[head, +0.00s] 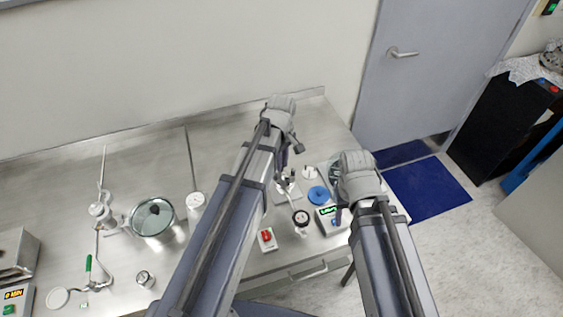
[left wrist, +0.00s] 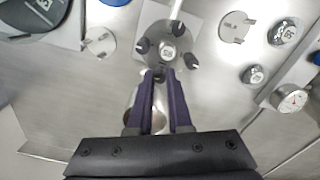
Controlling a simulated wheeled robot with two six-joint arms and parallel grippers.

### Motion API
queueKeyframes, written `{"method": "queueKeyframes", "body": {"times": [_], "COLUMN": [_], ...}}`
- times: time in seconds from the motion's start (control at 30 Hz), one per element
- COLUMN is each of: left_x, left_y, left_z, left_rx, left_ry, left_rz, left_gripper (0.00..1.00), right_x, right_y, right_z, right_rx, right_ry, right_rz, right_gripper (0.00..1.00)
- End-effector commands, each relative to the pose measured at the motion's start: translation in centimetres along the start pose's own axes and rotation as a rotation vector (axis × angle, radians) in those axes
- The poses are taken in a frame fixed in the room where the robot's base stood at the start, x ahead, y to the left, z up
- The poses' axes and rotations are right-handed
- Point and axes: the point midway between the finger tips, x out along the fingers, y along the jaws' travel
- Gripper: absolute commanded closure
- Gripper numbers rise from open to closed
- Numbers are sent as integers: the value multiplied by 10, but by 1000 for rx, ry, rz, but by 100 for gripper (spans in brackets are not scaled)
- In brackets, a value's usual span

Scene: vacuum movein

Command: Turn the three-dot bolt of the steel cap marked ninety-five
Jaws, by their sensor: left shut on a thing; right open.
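In the left wrist view a round steel cap (left wrist: 168,52) with a dark number label lies just beyond my fingertips. I cannot read its number surely. Dark bolts stand around its rim, one at the left (left wrist: 142,45) and one at the right (left wrist: 193,61). Their dots are too small to make out. My left gripper (left wrist: 159,76) is shut on a dark bolt at the cap's near edge, mostly hidden by the fingers. In the head view my left gripper (head: 287,171) is over the cap area. My right gripper (head: 339,214) is open, low at the right end of the bench.
Pronged steel discs lie left (left wrist: 100,42) and right (left wrist: 236,27) of the cap in the left wrist view. In the head view a blue disc (head: 319,195) and a red-switch box (head: 267,239) are nearby.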

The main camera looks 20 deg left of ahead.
Motion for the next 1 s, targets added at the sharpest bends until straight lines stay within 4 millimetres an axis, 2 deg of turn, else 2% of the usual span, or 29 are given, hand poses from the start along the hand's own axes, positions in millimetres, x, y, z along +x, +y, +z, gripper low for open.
{"method": "queueKeyframes", "body": {"times": [0.27,1.0], "left_x": [0,0], "left_y": [0,0], "left_z": [0,0], "left_rx": [188,883], "left_ry": [0,0], "left_rz": [0,-1], "left_gripper": [100,100], "right_x": [0,0], "right_y": [0,0], "right_z": [0,0], "right_rx": [0,0], "right_ry": [0,0], "right_rz": [0,0], "right_gripper": [50,50]}}
